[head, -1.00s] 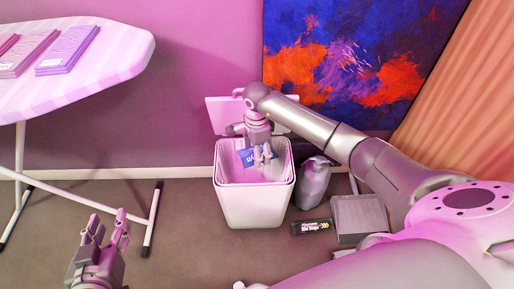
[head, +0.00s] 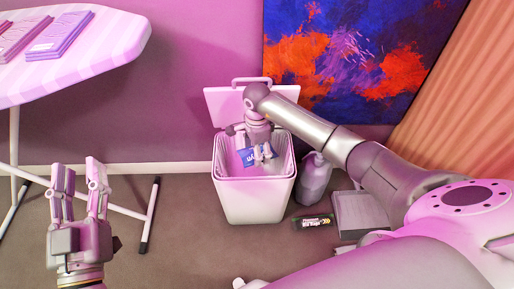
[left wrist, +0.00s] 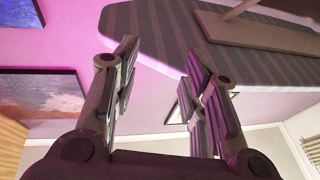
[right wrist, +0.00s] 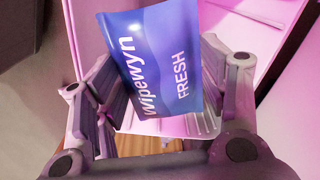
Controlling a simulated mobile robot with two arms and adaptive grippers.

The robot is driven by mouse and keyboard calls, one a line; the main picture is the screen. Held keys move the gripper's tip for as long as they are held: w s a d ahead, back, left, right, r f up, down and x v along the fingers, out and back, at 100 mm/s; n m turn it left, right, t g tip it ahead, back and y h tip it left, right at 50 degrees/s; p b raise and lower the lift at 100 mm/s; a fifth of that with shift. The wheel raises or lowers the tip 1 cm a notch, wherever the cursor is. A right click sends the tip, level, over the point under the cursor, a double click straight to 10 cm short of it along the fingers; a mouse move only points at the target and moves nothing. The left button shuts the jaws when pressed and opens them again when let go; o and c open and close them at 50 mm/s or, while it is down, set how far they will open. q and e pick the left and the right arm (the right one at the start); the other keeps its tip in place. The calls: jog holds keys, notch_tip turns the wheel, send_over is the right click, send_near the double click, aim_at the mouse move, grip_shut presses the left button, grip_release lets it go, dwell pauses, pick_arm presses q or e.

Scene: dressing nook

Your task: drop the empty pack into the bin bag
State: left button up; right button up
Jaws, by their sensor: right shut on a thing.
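The empty pack (head: 246,158) is a blue and white wrapper. In the right wrist view the pack (right wrist: 155,62) reads "Wipewyn FRESH" and sits between my fingers. My right gripper (head: 264,154) is shut on it, pointing down at the mouth of the white bin (head: 254,203). I cannot tell whether the pack touches the liner. My left gripper (head: 77,178) is open and empty, raised at the lower left, away from the bin.
The bin's lid (head: 222,105) stands open behind it. A grey-purple bottle (head: 313,182), a black bin bags box (head: 312,222) and a grey box (head: 361,214) stand right of the bin. An ironing board (head: 105,50) with folded cloths is at upper left. Floor before the bin is clear.

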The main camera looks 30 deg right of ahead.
pick_arm(q)
jog(key=shift+r, duration=0.15)
pick_arm(e)
jog(key=o, duration=0.5)
jog(key=shift+o, duration=1.4)
pick_arm(q)
jog(key=shift+r, duration=0.4)
pick_arm(e)
jog(key=shift+r, duration=0.15)
pick_arm(q)
jog(key=shift+f, duration=0.45)
pick_arm(e)
notch_tip(320, 180, up, 12)
